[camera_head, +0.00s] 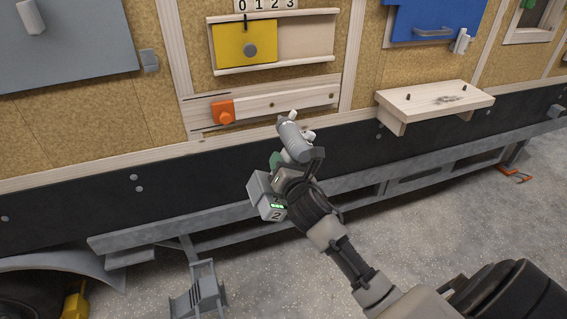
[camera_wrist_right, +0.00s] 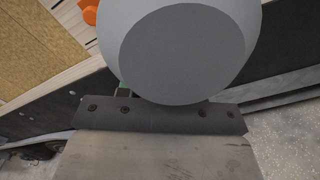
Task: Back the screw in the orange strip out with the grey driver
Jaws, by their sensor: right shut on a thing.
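The grey driver (camera_head: 294,141) is held in my right gripper (camera_head: 300,152), its pale tip pointing up towards the wall. In the right wrist view the rounded grey end of the driver (camera_wrist_right: 185,50) fills the upper middle and hides most of what lies beyond. An orange piece (camera_head: 222,111) with a round knob-like front sits at the left part of a pale wooden strip on the wall. A corner of it also shows in the right wrist view (camera_wrist_right: 89,9). The driver is apart from it, to its lower right. I cannot make out a screw clearly. My left gripper is out of view.
A small wooden shelf (camera_head: 435,101) with dark pegs juts out at the right. A yellow panel (camera_head: 245,43) is above the orange piece, and a blue panel (camera_head: 432,18) is upper right. A grey metal step (camera_head: 199,294) stands below. Grey floor lies below right.

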